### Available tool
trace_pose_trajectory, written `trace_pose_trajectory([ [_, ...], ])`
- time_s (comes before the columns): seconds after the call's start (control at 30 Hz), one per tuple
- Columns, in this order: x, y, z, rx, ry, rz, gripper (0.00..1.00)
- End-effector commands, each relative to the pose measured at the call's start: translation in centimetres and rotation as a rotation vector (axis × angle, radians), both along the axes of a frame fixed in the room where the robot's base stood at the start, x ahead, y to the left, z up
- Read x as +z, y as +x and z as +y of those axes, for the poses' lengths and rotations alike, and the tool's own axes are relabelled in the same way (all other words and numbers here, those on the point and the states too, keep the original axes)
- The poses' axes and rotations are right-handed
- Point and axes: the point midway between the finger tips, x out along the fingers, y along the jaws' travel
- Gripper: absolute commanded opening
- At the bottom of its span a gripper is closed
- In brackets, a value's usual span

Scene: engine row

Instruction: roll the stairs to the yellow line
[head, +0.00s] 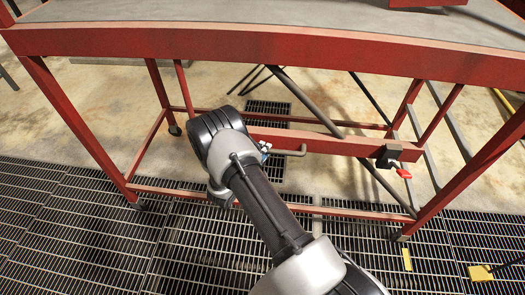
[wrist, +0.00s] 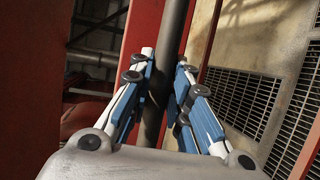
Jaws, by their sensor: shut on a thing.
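The stairs (head: 250,45) are a red wheeled frame with a grey top platform, filling most of the head view. Small casters sit at the feet of the legs. A grey bent handle bar (head: 297,152) sticks out from a red crossbar. My gripper (head: 265,148) is at this bar, mostly hidden behind my wrist in the head view. In the wrist view my gripper (wrist: 167,78) has its blue-padded fingers on both sides of the dark round bar (wrist: 176,35), shut on it. A yellow strip (head: 502,100) shows at the far right edge; I cannot tell if it is the yellow line.
The floor is dark metal grating (head: 90,240) in front and pale concrete (head: 90,95) behind. A clamp with a red handle (head: 402,172) sits on the crossbar's right end. Small yellow pieces (head: 407,260) lie at the lower right. Dark slanted struts stand under the platform.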

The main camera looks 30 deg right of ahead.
Motion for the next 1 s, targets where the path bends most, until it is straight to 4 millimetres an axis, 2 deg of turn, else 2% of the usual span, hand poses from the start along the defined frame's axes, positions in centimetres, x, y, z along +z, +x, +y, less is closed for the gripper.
trace_pose_trajectory([
  [0.27, 0.0, -0.1, -0.1, 0.000, 0.000, 0.000, 0.00],
  [0.5, 0.0, -1.7, -2.5, -0.011, -0.002, 0.001, 0.00],
  [0.77, 0.0, -1.9, -2.6, -0.012, -0.002, 0.002, 0.00],
  [0.8, 0.0, -1.8, -2.6, -0.010, -0.002, 0.002, 0.20],
  [1.0, 0.0, -1.7, -2.4, -0.005, -0.001, 0.001, 0.33],
])
